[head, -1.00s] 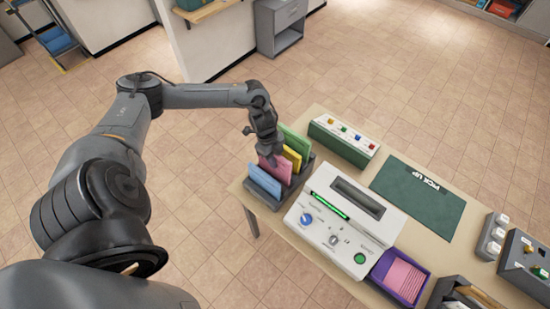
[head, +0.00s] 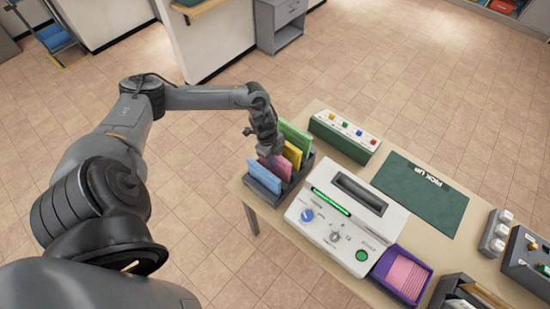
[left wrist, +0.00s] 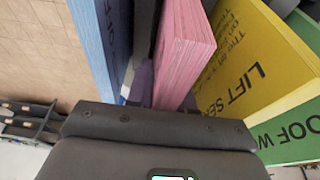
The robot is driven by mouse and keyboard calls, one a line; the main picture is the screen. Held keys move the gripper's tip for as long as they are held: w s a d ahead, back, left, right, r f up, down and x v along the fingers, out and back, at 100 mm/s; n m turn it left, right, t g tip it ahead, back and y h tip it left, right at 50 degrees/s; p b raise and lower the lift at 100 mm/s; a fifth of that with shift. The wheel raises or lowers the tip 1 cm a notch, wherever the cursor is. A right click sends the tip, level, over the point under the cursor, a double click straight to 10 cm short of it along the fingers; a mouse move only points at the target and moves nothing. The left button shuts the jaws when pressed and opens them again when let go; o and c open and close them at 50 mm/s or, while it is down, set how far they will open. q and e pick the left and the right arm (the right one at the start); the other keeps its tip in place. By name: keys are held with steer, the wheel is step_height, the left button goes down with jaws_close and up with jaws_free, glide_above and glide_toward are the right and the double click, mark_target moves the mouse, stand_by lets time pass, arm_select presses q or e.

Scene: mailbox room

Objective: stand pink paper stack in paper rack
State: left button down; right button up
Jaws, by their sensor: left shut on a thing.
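The pink paper stack (head: 276,168) stands upright in the dark paper rack (head: 272,202), between the blue stack (head: 264,178) and the yellow stack (head: 292,154). My left gripper (head: 271,152) reaches down from above and is shut on the pink stack. In the left wrist view the pink stack (left wrist: 188,45) shows close up with a dark finger beside it, between it and the blue stack (left wrist: 97,45). The lower edge of the pink stack is hidden, so I cannot tell whether it touches the rack floor. My right gripper is not in view.
A green stack (head: 296,138) stands at the rack's back end. A white machine (head: 345,222) with knobs is close to the rack's right. A purple tray (head: 428,275) holds pink paper. A green button box (head: 343,136) and a green mat (head: 420,192) lie farther back.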

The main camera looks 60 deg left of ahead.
arm_select(q)
steer(key=shift+f, duration=0.65)
steer(key=c, duration=1)
jaws_free()
steer(key=shift+o, duration=0.4)
step_height(320, 180, up, 7)
steer(key=p, duration=0.6)
steer(key=shift+p, duration=0.3)
